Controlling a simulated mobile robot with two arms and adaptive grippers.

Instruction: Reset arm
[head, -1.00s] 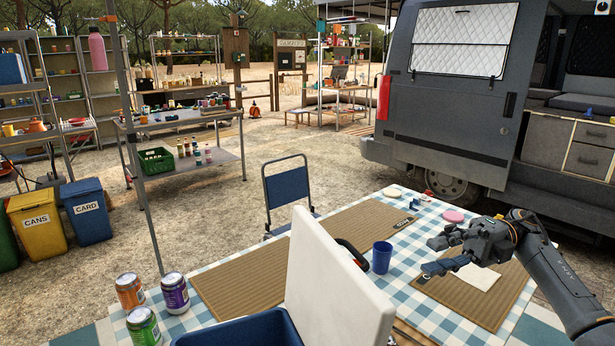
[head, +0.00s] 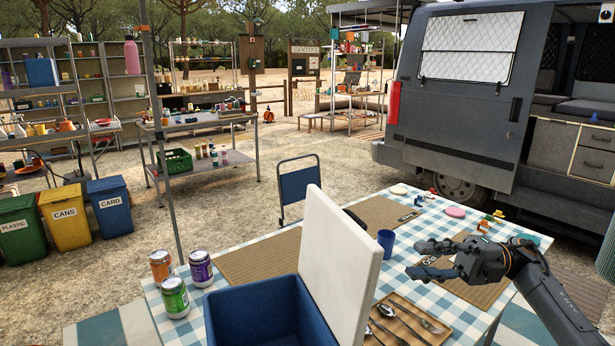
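My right gripper (head: 424,260) comes in from the right in the head view. It is above the checked table (head: 235,304), over the right-hand woven mat (head: 486,292). Its fingers are spread apart with nothing between them, so it is open and empty. My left arm and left gripper are not in the picture.
A blue cooler (head: 255,312) with its white lid (head: 338,240) raised stands at the table's front. Close by are several cans (head: 200,268), a blue cup (head: 386,242) and a wooden cutlery tray (head: 415,322). A blue chair (head: 298,184) stands behind. The van (head: 460,110) is at right.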

